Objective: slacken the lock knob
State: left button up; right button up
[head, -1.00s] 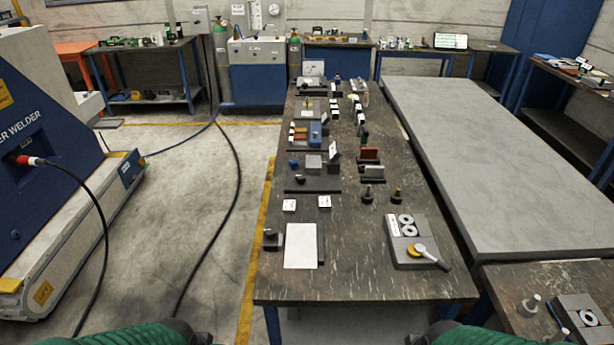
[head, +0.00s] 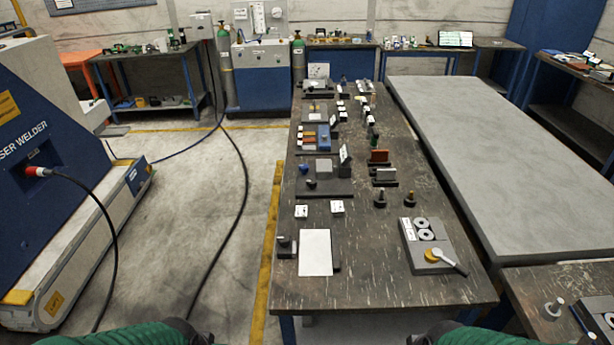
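No part is clearly recognisable as the lock knob. On the dark workbench (head: 380,285), a grey block (head: 413,262) at the front right carries two ring shapes and a round yellow part (head: 431,255) with a lever reaching right. Two small upright knob-like pieces, one dark (head: 380,200) and one with a yellowish top (head: 410,198), stand behind that block. A small dark block (head: 286,247) with a knob-like top sits beside a pale plate (head: 316,252) at the front left. Only green and dark parts of my arms show at the bottom edge; neither gripper's fingers are visible.
Small blocks and fixtures line the bench towards its far end. A long grey table (head: 500,150) stands to its right, and a smaller bench (head: 555,285) at the lower right. A blue and white welder (head: 60,190) stands left. The bench's front middle is clear.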

aim_at(312, 182)
jog(key=i+j, duration=0.15)
jog(key=j, duration=0.25)
jog(key=i+j+z, duration=0.15)
jog(key=j, duration=0.25)
jog(key=i+j, duration=0.15)
jog(key=j, duration=0.3)
jog(key=i+j+z, duration=0.1)
jog(key=j, duration=0.3)
jog(key=i+j, duration=0.15)
jog(key=j, duration=0.3)
jog(key=i+j+z, duration=0.15)
jog(key=j, duration=0.3)
